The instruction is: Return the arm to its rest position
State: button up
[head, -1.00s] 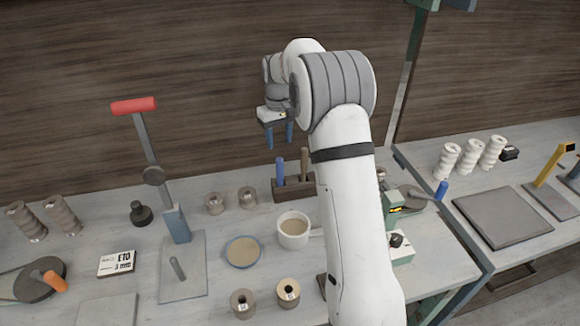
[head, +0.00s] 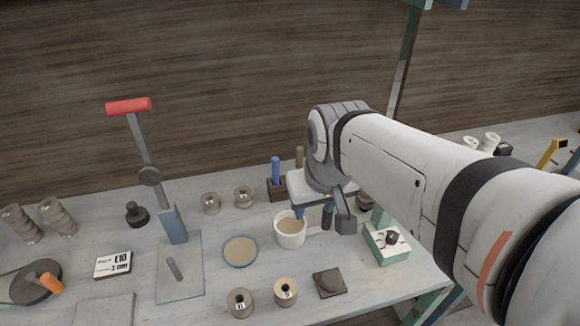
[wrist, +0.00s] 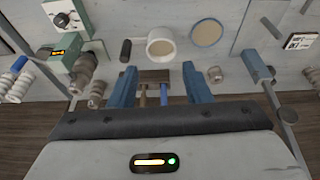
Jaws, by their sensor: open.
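My gripper (head: 314,212) hangs over the back right part of the bench, close to a white cup (head: 290,231) of tan material. Its blue fingers point down and are partly hidden by my arm. In the wrist view my gripper (wrist: 160,88) has its two blue fingers wide apart with nothing held. A brown tool block (wrist: 155,76) with a blue and a brown handle shows between the fingers in that view. In the head view the block (head: 278,194) stands left of my gripper.
A red-handled lever press (head: 173,228) stands at left. A blue-rimmed dish (head: 240,252), spools (head: 286,291), a dark square block (head: 329,283) and a green-and-white box (head: 386,243) lie nearby. Ribbed pieces stand far left (head: 58,217). My arm hides much of the right bench.

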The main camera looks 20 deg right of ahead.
jog(key=s, duration=0.1)
jog(key=f, duration=0.1)
jog(key=s, duration=0.1)
jog(key=shift+s+a+f, duration=0.15)
jog(key=shift+s+a, duration=0.1)
jog(key=shift+s, duration=0.05)
jog(key=shift+f, duration=0.1)
notch_tip(320, 180, down, 2)
jog(key=shift+f+b, duration=0.1)
jog(key=shift+b, duration=0.9)
